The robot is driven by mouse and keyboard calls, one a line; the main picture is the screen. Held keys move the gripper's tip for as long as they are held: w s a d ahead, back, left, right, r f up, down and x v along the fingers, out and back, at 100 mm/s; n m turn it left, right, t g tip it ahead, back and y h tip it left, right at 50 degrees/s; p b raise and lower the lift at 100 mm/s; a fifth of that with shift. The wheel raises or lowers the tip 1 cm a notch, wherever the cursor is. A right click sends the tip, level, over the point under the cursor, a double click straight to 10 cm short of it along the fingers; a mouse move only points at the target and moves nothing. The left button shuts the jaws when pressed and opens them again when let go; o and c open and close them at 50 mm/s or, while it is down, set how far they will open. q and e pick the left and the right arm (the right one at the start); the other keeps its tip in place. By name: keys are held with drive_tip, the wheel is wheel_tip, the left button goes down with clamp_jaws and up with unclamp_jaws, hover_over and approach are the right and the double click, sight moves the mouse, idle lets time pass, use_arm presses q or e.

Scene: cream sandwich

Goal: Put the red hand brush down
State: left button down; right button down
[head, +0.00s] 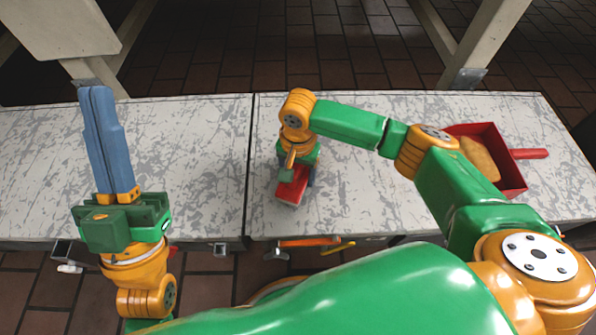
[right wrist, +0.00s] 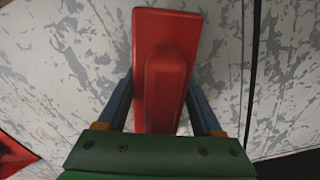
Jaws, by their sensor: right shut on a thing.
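The red hand brush (head: 291,188) is at the near part of the right-hand table, below my right gripper (head: 297,178). In the right wrist view the brush (right wrist: 165,75) lies between the two blue fingers of my right gripper (right wrist: 163,108), which is shut on it. Its raised middle part faces the camera. I cannot tell whether its underside touches the table. My left gripper (head: 98,95) points up over the left-hand table, its blue fingers together and nothing visible between them.
A red pan (head: 510,165) with a handle stands at the right of the table (head: 365,205), holding a tan, bread-like piece (head: 478,155). A dark gap parts the two tables. Orange and yellow things (head: 312,242) show at the near edge. The left-hand table (head: 190,150) is clear.

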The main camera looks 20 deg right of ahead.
use_arm(q)
drive_tip(key=shift+w+f+g, duration=0.3)
use_arm(e)
drive_tip(key=shift+s+f, duration=0.2)
drive_tip(key=shift+f, duration=0.05)
